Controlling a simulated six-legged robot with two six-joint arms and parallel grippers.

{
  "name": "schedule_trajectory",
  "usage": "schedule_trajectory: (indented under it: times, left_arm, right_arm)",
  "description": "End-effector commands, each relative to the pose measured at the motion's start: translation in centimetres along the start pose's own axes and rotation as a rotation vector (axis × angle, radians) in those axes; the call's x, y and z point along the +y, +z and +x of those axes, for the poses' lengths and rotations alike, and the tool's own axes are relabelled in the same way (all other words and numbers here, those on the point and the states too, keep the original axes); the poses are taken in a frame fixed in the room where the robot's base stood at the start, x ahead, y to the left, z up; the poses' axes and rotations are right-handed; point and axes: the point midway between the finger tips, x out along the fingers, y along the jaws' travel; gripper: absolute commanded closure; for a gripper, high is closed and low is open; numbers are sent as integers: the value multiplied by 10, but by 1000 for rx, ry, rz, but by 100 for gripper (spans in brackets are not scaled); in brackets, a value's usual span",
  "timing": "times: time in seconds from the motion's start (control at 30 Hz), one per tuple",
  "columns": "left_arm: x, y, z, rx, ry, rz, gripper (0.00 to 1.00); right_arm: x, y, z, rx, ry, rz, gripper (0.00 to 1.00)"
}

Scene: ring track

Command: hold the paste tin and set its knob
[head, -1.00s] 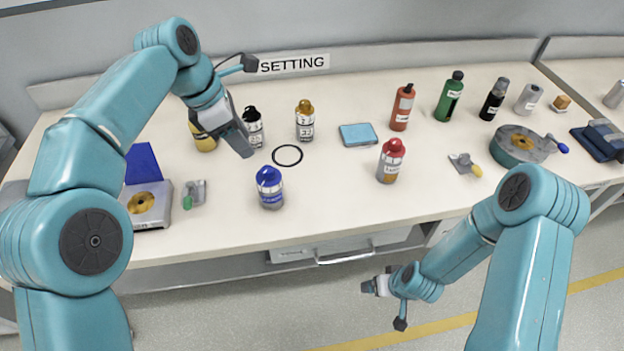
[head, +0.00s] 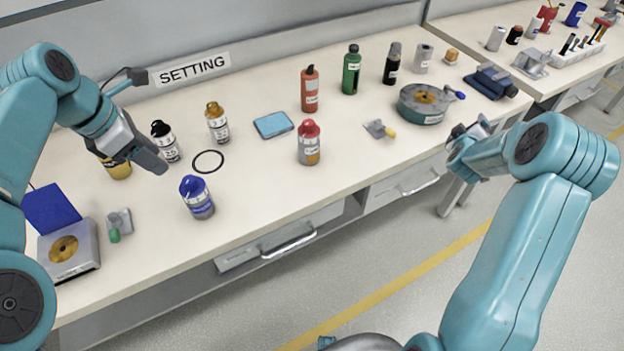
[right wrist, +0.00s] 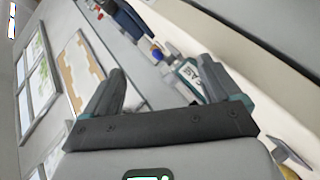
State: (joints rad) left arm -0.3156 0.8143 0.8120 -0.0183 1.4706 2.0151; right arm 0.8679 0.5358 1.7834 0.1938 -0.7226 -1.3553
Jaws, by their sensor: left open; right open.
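A yellow tin (head: 117,168) stands at the bench's left, partly hidden by my left gripper; no readable label or knob shows on it. My left gripper (head: 150,158) is open, just in front of the tin, beside a black-capped bottle (head: 165,141); I cannot tell whether it touches either. A low round grey-green drum (head: 424,104) with a blue-ended lever (head: 453,93) sits at the right; its label is unreadable. My right gripper (head: 474,130) is at the bench's front edge near the drum, partly hidden by my arm. The right wrist view shows its jaws (right wrist: 163,88) open and empty.
A blue-capped bottle (head: 197,197), a red-capped bottle (head: 309,143) and a black ring (head: 208,162) are on the bench. Small fixtures with a green (head: 114,233) and a yellow knob (head: 389,132) stand near the front.

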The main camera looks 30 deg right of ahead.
Motion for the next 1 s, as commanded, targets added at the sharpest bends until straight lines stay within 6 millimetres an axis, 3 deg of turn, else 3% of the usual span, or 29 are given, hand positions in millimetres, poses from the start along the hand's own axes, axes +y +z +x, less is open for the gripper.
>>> schedule_trajectory:
  times: [0.03, 0.1, 0.3, 0.47, 0.6, 0.77, 0.9, 1.0]
  left_arm:
    - [0, 0, 0, 0, 0, 0, 57]
    - [0, 0, 0, 0, 0, 0, 57]
    - [0, 0, 0, 0, 0, 0, 57]
    - [0, 0, 0, 0, 0, 0, 57]
    - [0, 0, 0, 0, 0, 0, 57]
    - [0, 0, 0, 0, 0, 0, 57]
    - [0, 0, 0, 0, 0, 0, 57]
    - [0, 0, 0, 0, 0, 0, 57]
  right_arm:
    - [5, -35, -6, 74, 3, 35, 9]
    - [8, -80, -18, 176, -5, 92, 9]
    - [4, -200, -72, 466, -100, 242, 9]
    - [-7, -284, -136, 683, -238, 351, 9]
    - [-42, -336, -202, 832, -446, 406, 9]
    - [-117, -351, -275, 888, -756, 383, 9]
    - [-183, -338, -336, 873, -1023, 318, 9]
    - [-220, -322, -377, 845, -1187, 263, 9]
